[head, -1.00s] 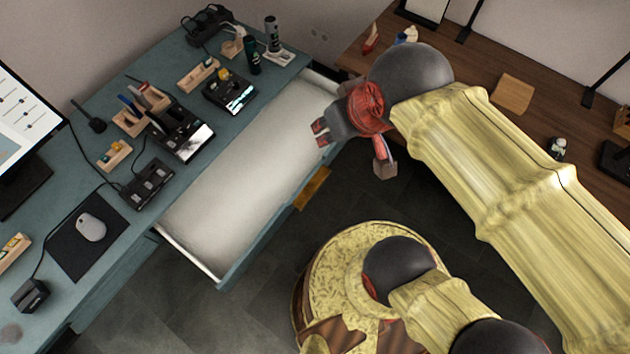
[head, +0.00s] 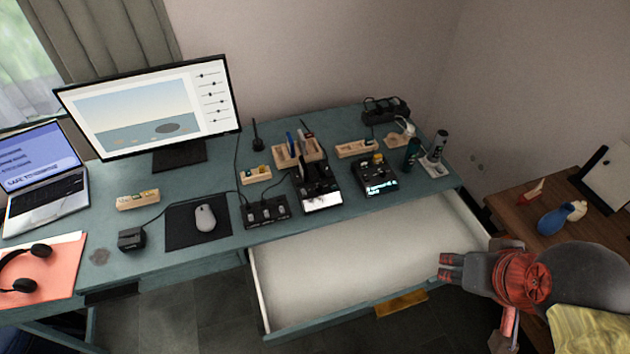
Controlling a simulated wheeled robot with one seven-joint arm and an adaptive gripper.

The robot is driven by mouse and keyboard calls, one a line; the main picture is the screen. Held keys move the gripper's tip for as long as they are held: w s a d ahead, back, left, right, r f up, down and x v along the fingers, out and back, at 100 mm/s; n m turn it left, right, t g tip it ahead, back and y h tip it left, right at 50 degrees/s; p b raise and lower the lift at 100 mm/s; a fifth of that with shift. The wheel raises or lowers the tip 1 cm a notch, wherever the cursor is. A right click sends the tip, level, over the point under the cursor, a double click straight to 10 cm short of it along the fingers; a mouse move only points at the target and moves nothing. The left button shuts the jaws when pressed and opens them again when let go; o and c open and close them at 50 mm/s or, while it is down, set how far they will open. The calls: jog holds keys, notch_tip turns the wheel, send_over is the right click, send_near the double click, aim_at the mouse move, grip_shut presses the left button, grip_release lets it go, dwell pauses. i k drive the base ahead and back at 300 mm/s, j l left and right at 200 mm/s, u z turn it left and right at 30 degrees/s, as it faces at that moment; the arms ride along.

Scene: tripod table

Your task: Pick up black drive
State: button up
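Several black devices lie on the teal desk, and I cannot tell for certain which is the black drive. A small black box (head: 132,239) with a cable sits left of the mouse pad. A flat black unit with ports (head: 265,212) lies right of the pad. A black device with a lit display (head: 376,177) stands further right. My gripper (head: 476,300) is at the right, over the right end of the open drawer. Its two red-and-grey fingers are spread apart with nothing seen between them, well away from these devices.
The open white drawer (head: 345,258) looks empty and juts out from the desk (head: 215,260). A monitor (head: 150,105), laptop (head: 45,180), headphones and mouse (head: 205,217) stand to the left. Wooden holders crowd the desk's back. A brown table (head: 520,205) is at right.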

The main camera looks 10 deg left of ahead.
aim_at(302, 167)
jog(key=i+u, duration=0.2)
jog(key=u, duration=0.3)
jog(key=i+u, duration=0.2)
jog(key=u, duration=0.25)
